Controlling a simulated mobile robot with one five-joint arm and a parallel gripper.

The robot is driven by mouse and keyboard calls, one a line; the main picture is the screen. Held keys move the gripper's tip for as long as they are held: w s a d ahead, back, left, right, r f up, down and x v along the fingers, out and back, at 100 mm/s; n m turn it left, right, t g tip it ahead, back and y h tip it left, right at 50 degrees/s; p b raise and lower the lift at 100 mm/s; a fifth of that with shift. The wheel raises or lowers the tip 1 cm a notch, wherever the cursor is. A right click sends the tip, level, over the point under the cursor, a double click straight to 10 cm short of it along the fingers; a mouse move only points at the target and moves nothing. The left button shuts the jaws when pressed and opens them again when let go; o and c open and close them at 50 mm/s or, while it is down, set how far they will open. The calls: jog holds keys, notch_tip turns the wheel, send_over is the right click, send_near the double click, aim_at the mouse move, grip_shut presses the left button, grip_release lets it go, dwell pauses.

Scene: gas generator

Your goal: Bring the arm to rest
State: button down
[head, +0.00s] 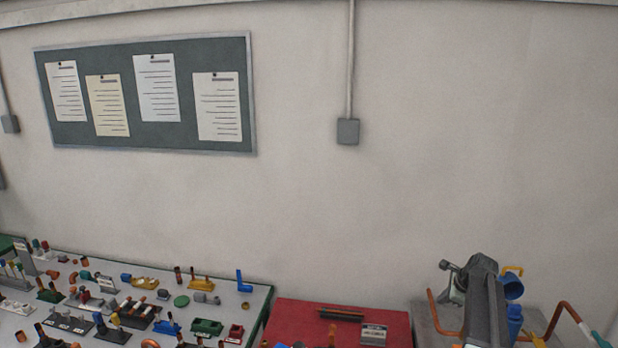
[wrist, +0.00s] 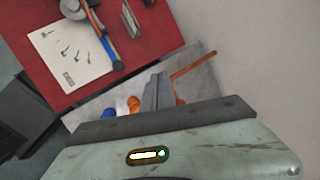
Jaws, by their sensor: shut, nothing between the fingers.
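My gripper (wrist: 157,88) shows in the wrist view as grey fingers close together beyond its pale green housing. It is shut and nothing shows between the fingers. It points over a grey surface (wrist: 200,84) with blue and orange parts around it, and I cannot tell its height above them. In the head view my dark grey arm (head: 485,305) stands at the lower right, in front of the wall and over the grey surface. It hides part of what lies behind it.
A red mat (head: 296,322) lies left of my arm, with a small labelled block (head: 374,335). A white sheet (wrist: 72,58) with small screws lies on red in the wrist view. An orange pipe (head: 572,312) rises at right. A white table (head: 100,268) at left holds many parts.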

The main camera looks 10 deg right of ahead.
jog(key=s+a+f+n+g+b, duration=0.2)
jog(key=s+a+f+n+b, duration=0.2)
jog(key=a, duration=0.8)
jog(key=s+a+f+n+g+b, duration=0.2)
jog(key=s+a+f+n+b, duration=0.2)
jog(key=s+a+f+n, duration=0.4)
jog(key=s+a+f+n+g+b, duration=0.1)
jog(key=s+a+f+n+b, duration=0.4)
jog(key=a+n, duration=0.6)
jog(key=s+a+f, duration=0.1)
jog(key=s+a, duration=0.1)
jog(key=a, duration=0.5)
jog(key=shift+a+n+g+h, duration=0.15)
jog(key=shift+n+g+h, duration=0.25)
